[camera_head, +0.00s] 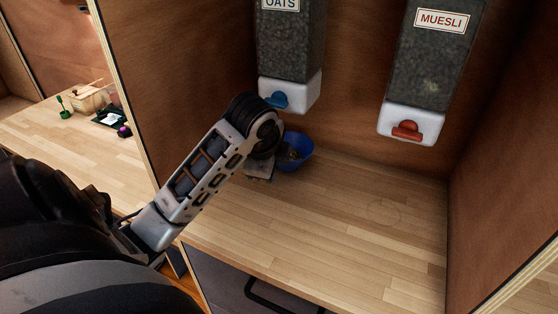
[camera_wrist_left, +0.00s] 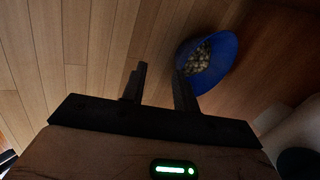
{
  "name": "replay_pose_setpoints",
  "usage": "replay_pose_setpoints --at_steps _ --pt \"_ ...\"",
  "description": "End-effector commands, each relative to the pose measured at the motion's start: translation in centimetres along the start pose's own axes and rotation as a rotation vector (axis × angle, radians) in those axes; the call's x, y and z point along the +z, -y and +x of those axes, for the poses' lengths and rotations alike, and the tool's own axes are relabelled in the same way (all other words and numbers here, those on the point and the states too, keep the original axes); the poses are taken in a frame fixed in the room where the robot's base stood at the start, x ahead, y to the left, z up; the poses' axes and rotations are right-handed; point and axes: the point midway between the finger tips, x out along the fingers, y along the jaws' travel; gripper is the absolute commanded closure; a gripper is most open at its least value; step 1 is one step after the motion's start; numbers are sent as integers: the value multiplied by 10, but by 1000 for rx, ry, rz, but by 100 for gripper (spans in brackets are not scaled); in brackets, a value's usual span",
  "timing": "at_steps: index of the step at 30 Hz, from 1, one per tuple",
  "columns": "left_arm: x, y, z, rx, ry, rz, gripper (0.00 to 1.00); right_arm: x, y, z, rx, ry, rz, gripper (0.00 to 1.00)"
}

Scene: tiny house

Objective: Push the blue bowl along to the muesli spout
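The blue bowl (camera_head: 298,153) stands upright on the wooden counter below and slightly right of the oats spout (camera_head: 278,99). In the left wrist view the bowl (camera_wrist_left: 222,66) holds pale flakes. My left gripper (camera_wrist_left: 160,75) has its two fingers apart with nothing between them. Its right finger is beside the bowl's left edge in that view; I cannot tell whether they touch. In the head view my forearm and wrist hide most of this gripper, left of the bowl. The muesli spout (camera_head: 407,130), white with a red lever, hangs farther right. My right gripper is not in view.
The counter (camera_head: 340,215) is clear right of the bowl and under the muesli spout. A faint ring shows on the counter there. Wooden walls close the alcove left and right. A drawer with a black handle (camera_head: 275,300) is below. Small items lie on another counter at left.

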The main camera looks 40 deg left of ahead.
Motion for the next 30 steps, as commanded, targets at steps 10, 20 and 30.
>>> replay_pose_setpoints --at_steps 10,20,30 --pt "0 33 45 4 1 0 70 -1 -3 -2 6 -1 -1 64" --pt "0 33 68 0 1 1 70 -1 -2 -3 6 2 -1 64" --pt "0 33 68 -1 1 1 95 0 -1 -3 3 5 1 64"
